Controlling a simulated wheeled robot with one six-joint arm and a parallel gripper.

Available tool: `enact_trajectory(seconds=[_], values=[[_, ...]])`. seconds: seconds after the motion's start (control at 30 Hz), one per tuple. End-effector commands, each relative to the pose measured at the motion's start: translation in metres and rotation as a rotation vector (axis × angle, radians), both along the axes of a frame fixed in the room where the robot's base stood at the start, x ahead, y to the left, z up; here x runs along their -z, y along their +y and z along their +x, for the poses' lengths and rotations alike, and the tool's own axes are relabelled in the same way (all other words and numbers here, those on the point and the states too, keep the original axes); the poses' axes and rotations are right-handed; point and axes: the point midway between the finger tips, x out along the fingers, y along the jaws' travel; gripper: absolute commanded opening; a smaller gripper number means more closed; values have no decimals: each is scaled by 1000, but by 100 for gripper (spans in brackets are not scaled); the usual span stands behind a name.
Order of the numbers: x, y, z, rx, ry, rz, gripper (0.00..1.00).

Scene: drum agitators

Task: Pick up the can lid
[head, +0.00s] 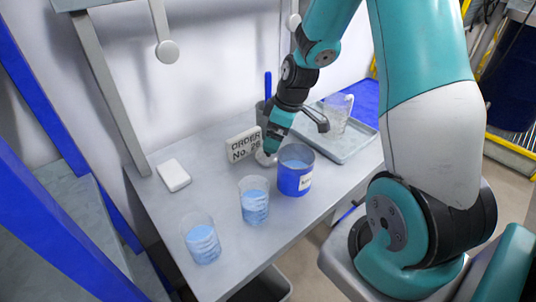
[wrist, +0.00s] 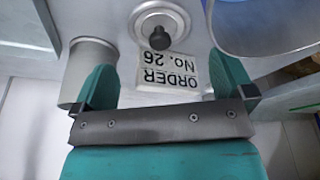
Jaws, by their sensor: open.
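The can lid (wrist: 178,17) is a round, pale metal disc with a dark knob in its middle. It lies flat on the table at the top of the wrist view, beyond my fingertips. In the head view the lid (head: 264,159) shows partly, beside the blue can (head: 294,181) and below my gripper (head: 274,143). In the wrist view my gripper (wrist: 164,80) is open, with its two teal fingers apart and nothing between them touching. The blue can's round rim (wrist: 222,40) shows at the upper right of the wrist view, close to the lid.
The "ORDER No. 26" sign (head: 243,145) stands close behind the lid. A grey cup (wrist: 88,62) is near my left finger in the wrist view. Two beakers of blue liquid (head: 254,205) (head: 202,243), a white block (head: 173,175) and a tray (head: 357,146) with a clear jug (head: 337,112) share the table.

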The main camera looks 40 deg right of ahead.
Motion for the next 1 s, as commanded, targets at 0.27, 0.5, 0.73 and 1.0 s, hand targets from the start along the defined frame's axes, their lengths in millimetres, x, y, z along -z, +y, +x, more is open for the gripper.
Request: enact_trajectory(seconds=[0.27, 0.5, 0.73, 1.0], values=[[21, 4, 5, -1, 2, 1, 100], [51, 9, 13, -1, 3, 3, 100], [66, 11, 17, 0, -2, 0, 100], [66, 11, 17, 0, -2, 0, 77]])
